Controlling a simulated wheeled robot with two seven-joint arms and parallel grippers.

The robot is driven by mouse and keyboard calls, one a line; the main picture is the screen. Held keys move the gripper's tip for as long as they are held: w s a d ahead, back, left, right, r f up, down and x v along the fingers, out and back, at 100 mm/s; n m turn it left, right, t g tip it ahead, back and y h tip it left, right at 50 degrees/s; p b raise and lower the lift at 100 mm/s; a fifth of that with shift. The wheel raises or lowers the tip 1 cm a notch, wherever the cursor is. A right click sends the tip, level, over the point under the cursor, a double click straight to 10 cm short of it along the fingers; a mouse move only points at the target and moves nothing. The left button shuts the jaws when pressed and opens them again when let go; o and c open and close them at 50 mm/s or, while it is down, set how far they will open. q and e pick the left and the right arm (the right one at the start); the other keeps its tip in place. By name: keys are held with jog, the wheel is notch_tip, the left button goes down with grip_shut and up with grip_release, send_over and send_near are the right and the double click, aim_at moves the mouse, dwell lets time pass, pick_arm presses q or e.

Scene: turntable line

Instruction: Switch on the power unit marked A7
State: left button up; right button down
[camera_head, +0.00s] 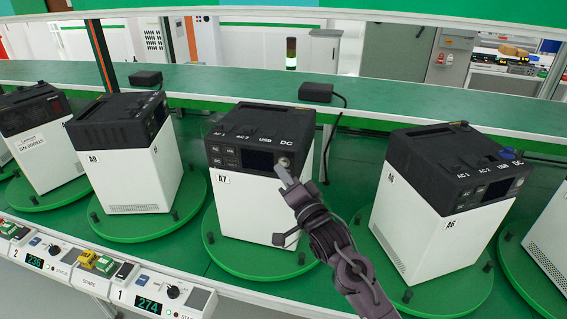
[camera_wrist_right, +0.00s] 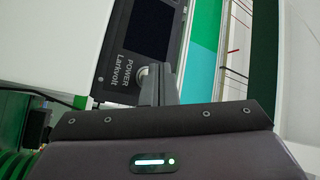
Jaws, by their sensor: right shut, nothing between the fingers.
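The power unit marked A7 (camera_head: 254,200) stands upright on a green turntable disc in the middle of the head view, white below with a black top. Its front panel has a dark screen and a round power knob (camera_head: 284,161) at the right. In the right wrist view the knob (camera_wrist_right: 143,72) sits beside the "POWER" lettering. My right gripper (camera_head: 282,172) is shut and empty, its fingertips right at the knob. The fingers (camera_wrist_right: 160,78) partly cover the knob in the wrist view; I cannot tell whether they touch it. My left gripper is not in view.
Unit A9 (camera_head: 127,170) stands left of A7 and unit A6 (camera_head: 428,235) stands right, close to my right arm. A control rail (camera_head: 80,268) with displays runs along the front left. A small black box (camera_head: 316,92) with a cable sits on the ledge behind.

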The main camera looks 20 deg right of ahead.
dwell(0.3)
jog(key=shift+w+d, duration=0.25)
jog(key=shift+w, duration=0.1)
jog(key=shift+w+d, duration=0.2)
jog(key=shift+w, duration=0.1)
dwell(0.8)
jog(key=shift+s, duration=0.1)
jog(key=shift+s+a+p, duration=0.4)
jog(key=shift+s+p, duration=0.15)
jog(key=shift+s, duration=0.05)
jog(key=s+a, duration=0.1)
jog(key=s, duration=0.1)
jog(key=s+a+p, duration=0.1)
jog(key=s+a, duration=0.1)
jog(key=shift+p, duration=0.3)
